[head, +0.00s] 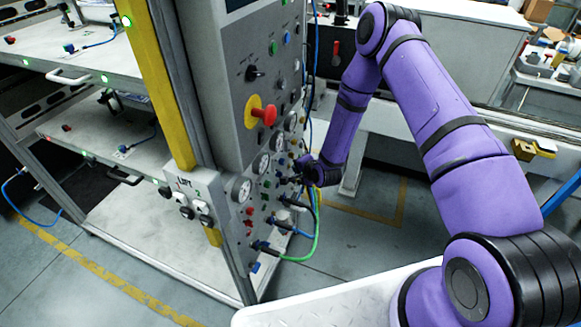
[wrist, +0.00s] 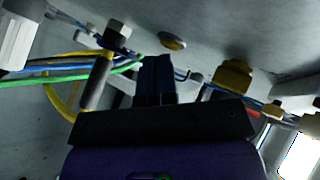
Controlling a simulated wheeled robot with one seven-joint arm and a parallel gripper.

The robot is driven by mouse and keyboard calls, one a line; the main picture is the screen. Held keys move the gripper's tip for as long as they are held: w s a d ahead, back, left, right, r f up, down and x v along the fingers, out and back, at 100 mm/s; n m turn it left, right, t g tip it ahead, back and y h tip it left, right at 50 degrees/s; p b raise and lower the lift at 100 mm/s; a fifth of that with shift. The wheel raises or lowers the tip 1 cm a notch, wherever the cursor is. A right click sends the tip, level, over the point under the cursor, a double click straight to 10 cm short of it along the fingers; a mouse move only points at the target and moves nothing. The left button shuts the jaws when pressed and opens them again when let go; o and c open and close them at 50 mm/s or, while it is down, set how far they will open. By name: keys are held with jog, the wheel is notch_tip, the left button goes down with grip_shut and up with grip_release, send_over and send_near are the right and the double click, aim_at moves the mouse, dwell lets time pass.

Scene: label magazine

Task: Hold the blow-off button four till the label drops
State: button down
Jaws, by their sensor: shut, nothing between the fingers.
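My gripper (head: 301,178) is at the lower right part of the grey control panel (head: 228,62), among its knobs and hoses. In the wrist view its dark fingers (wrist: 157,62) are together with nothing between them. A round yellow button (wrist: 172,42) sits on the panel face just beyond the fingertips, slightly right. I cannot tell whether the fingertips touch it. I cannot read a number on it, so I cannot tell which one is blow-off button four. No label can be made out in either view.
Green hoses (wrist: 75,79) and a grey fitting (wrist: 97,80) lie left of my fingers. A yellow knob (wrist: 235,75) is to the right. A red emergency stop (head: 268,115) and gauges (head: 241,189) are on the panel. Shelves (head: 95,125) stand left.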

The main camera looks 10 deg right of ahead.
jog(key=shift+r, duration=0.15)
dwell(0.6)
jog(key=shift+s+d, duration=0.25)
jog(key=shift+d, duration=0.1)
jog(key=shift+s+d, duration=0.7)
jog(key=shift+d, duration=0.2)
jog(key=shift+s+d, duration=0.65)
jog(key=shift+d, duration=0.25)
